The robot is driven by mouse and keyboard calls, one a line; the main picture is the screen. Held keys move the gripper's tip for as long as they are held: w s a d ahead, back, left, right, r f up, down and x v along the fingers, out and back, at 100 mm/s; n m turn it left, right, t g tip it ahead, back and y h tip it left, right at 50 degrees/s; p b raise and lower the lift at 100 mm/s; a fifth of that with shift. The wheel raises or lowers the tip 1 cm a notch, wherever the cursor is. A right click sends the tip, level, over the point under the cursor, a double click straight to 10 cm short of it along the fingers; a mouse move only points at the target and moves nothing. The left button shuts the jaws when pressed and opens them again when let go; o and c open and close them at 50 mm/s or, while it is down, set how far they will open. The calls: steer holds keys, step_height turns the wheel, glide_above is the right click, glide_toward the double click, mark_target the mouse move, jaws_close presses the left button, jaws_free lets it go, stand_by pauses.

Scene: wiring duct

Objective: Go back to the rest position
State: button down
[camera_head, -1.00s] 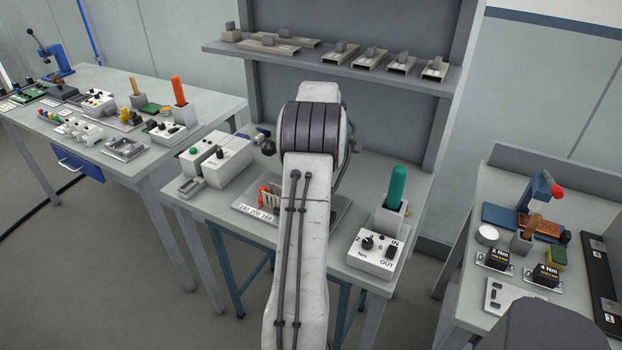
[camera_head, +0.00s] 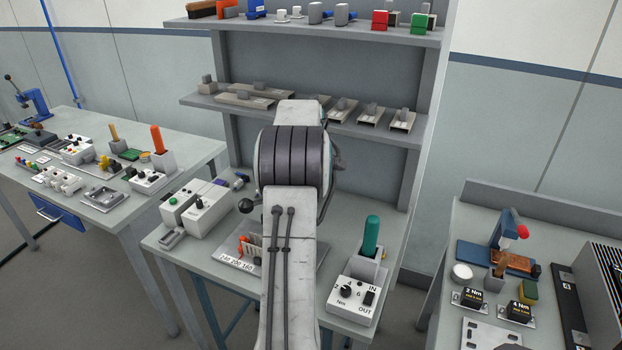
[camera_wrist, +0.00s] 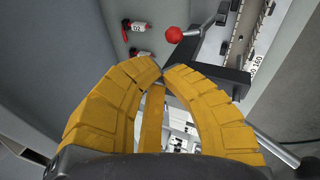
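My gripper (camera_wrist: 163,72) shows in the wrist view as yellow segmented fingers. They curve in until the tips meet or almost meet, and I see nothing held between them. A third yellow strip lies between the two outer fingers. In the head view my pale arm stands in front of the middle bench (camera_head: 215,258) and hides the gripper. In the wrist view a red ball knob (camera_wrist: 173,35) and a dark bracket (camera_wrist: 207,72) lie beyond the fingertips; I cannot tell the distance.
A two-level shelf (camera_head: 290,107) stands behind the middle bench. A teal-handled tool (camera_head: 371,235) stands in a holder behind a white control box (camera_head: 353,297). White boxes (camera_head: 195,207) stand at the bench's left. A left bench (camera_head: 105,200) and a right bench (camera_head: 480,228) flank it.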

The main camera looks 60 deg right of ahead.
steer(key=shift+s+d+r, duration=0.1)
steer(key=shift+r, duration=0.6)
steer(key=s+a+f+m+g+y, duration=0.1)
steer(key=s+a+f+m+y, duration=0.2)
steer(key=a+m, duration=0.4)
steer(key=s+a+f+m+g+y, duration=0.1)
steer(key=s+a+f+m, duration=0.2)
steer(key=a+f+m, duration=0.35)
steer(key=a+r+n+t, duration=0.1)
steer(key=a+r+n, duration=0.2)
steer(key=a, duration=0.9)
steer(key=a+r+n+t, duration=0.2)
steer(key=a+r+n, duration=0.2)
steer(key=a, duration=0.9)
steer(key=a+r+n+t, duration=0.1)
steer(key=a+r+n, duration=0.2)
steer(key=a, duration=1)
steer(key=shift+a+r+t+y, duration=0.2)
steer(key=shift+r+t+y, duration=0.15)
steer(key=shift+r, duration=0.7)
